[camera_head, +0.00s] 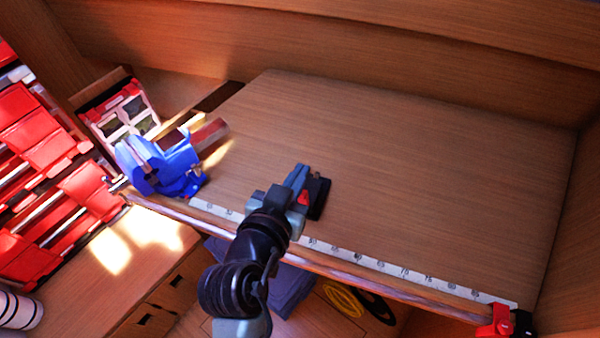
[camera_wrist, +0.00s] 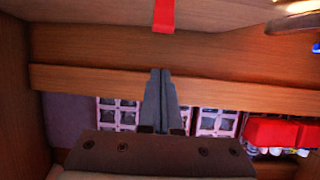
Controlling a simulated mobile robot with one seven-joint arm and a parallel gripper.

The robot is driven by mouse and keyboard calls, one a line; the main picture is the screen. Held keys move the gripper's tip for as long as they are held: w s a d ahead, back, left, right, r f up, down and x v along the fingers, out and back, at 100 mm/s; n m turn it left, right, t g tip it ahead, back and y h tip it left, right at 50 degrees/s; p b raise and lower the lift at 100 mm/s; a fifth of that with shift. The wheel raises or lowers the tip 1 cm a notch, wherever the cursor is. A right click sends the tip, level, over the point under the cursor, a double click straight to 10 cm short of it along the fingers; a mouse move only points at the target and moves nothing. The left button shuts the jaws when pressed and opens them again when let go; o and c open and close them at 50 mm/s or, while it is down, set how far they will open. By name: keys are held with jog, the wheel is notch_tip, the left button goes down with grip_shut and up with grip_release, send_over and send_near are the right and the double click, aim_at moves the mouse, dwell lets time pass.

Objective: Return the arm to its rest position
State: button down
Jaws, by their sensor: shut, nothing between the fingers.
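My gripper (camera_head: 300,172) is above the front part of the wooden worktop (camera_head: 430,170) in the head view, with my arm reaching up from the bottom edge. In the wrist view, my gripper (camera_wrist: 160,72) has its two grey fingers side by side and touching, with nothing between them. A small dark object (camera_head: 319,200) with a red patch beside it shows just right of the gripper in the head view; I cannot tell what it is.
A blue vise (camera_head: 160,168) stands at the worktop's left edge. Red bins (camera_head: 75,200) are at far left. A ruler strip (camera_head: 400,269) runs along the front edge. A yellow coil (camera_head: 342,298) lies below. Red clamp (camera_head: 495,322) is at front right. The worktop's right half is clear.

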jog(key=b+v, duration=0.2)
jog(key=v, duration=0.6)
jog(key=shift+f, duration=0.35)
jog(key=w+d+r+n+t+y+b, duration=0.1)
jog(key=w+r+t, duration=0.25)
jog(key=r, duration=0.65)
jog(key=w+r+t+y+b, duration=0.1)
jog(key=w+r+t, duration=0.25)
jog(key=r, duration=0.65)
jog(key=s+d+r+n+t, duration=0.1)
jog(key=s+d+r+t, duration=0.1)
jog(key=r, duration=0.8)
jog(key=s+d+r+n+t+y+b, duration=0.1)
jog(key=s+r+t, duration=0.3)
jog(key=r, duration=0.7)
jog(key=shift+d+r+t+y, duration=0.2)
jog(key=shift+d+t+y, duration=0.1)
jog(key=shift+d+t, duration=0.15)
jog(key=shift+s, duration=0.15)
